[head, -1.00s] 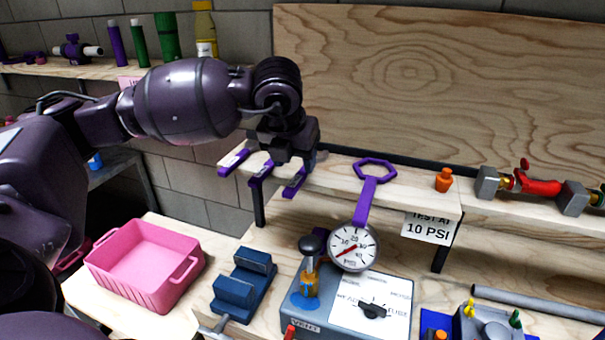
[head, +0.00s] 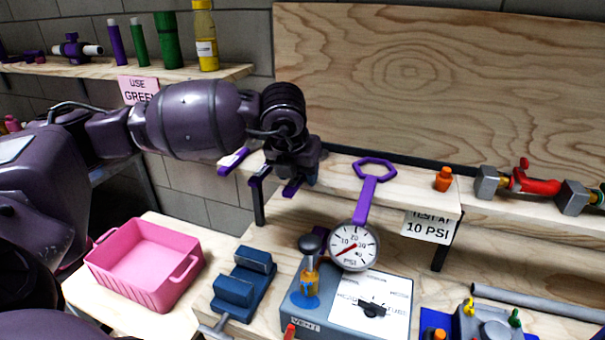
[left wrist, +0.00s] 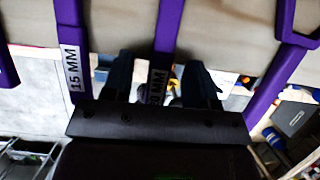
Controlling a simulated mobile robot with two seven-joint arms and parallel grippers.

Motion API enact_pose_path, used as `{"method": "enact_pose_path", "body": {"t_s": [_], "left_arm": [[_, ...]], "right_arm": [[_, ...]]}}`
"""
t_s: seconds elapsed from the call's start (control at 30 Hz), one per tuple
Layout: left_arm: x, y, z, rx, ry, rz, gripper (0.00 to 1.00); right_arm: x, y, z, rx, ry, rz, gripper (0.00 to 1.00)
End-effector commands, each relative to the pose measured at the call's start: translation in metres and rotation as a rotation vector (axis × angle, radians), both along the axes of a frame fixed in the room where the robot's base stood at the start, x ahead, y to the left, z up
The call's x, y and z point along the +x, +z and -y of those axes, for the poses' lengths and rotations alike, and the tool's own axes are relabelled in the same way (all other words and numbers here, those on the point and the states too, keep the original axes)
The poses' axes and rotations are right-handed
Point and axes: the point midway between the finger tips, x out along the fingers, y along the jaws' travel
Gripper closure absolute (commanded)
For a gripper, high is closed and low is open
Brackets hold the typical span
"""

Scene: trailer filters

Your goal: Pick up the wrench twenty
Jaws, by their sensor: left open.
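Purple wrenches lie on the raised wooden shelf. In the left wrist view, a wrench labelled 15 MM (left wrist: 72,62) is left of my fingers, and a wrench whose label ends in 0 MM (left wrist: 158,88) runs between them. Its first digit cannot be made out. My left gripper (left wrist: 158,65) is open, one finger on each side of that wrench, not closed on it. In the head view, my left gripper (head: 287,175) is low over the shelf front and hides much of the wrenches. My right gripper is not in view.
A hex-ended purple wrench (head: 369,195) lies to the right, beside an orange fitting (head: 443,179). A gauge (head: 354,246) stands on a grey test box (head: 330,301) below. A blue vise (head: 245,283) and pink bin (head: 147,263) are lower left. The wooden backboard (head: 440,80) rises behind.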

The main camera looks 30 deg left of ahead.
Motion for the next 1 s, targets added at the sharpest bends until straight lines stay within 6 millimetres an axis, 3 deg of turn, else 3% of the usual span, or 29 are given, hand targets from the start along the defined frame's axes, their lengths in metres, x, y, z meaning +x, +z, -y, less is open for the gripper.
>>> {"method": "enact_pose_path", "body": {"t_s": [0.8, 1.0], "left_arm": [[0.0, -0.003, 0.0, 0.0, 0.0, 0.0, 0.47], [0.0, -0.004, 0.0, 0.0, 0.0, 0.0, 0.77]], "right_arm": [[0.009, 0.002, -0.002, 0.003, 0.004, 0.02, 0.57], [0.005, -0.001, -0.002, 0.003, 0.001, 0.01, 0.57]]}}
